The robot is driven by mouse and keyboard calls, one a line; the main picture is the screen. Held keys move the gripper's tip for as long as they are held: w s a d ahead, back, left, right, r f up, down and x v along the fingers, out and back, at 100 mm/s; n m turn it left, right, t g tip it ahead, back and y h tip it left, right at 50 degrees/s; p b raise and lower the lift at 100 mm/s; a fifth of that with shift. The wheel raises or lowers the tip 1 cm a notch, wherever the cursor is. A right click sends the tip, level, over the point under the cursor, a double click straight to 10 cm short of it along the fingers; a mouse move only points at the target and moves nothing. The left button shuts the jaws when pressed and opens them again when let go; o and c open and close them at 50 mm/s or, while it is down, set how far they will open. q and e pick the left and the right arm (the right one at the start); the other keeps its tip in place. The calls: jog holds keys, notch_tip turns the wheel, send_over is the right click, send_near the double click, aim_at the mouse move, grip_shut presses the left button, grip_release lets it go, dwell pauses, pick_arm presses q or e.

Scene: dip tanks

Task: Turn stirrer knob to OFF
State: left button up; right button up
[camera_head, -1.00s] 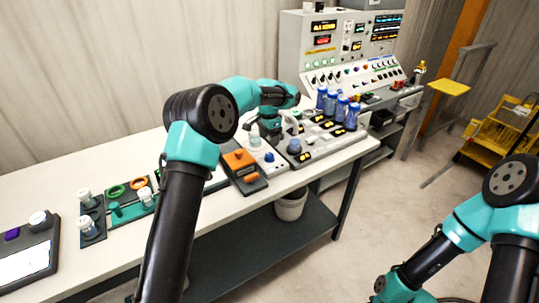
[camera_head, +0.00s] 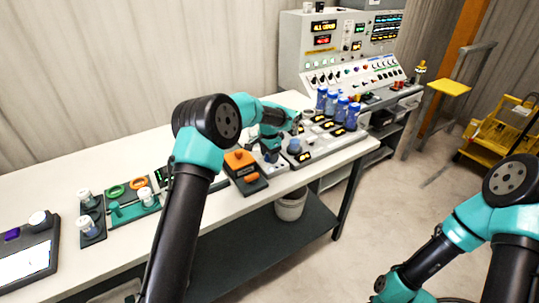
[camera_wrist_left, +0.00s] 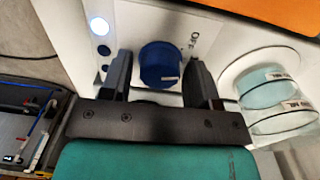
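The stirrer's blue knob (camera_wrist_left: 160,66) shows between my left gripper's fingers in the left wrist view, on the white stirrer body (camera_wrist_left: 140,25). My left gripper (camera_wrist_left: 158,80) is open, one finger on each side of the knob, with narrow gaps and no clear contact. A glass beaker (camera_wrist_left: 272,95) stands to the right of the fingers. In the head view, my left gripper (camera_head: 270,154) is over the stirrer and hides the knob. My right arm shows at lower right, but its gripper is not visible.
An orange-topped box (camera_head: 241,161) sits just left of the stirrer. A grey unit with a blue round part (camera_head: 294,146) is close on the right, with several blue bottles (camera_head: 332,102) behind. A lit white lamp (camera_wrist_left: 98,26) shows on the stirrer.

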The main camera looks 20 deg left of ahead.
pick_arm(q)
jog(key=c, duration=0.7)
jog(key=shift+n, duration=3)
jog(key=o, duration=0.9)
jog(key=shift+r, duration=0.2)
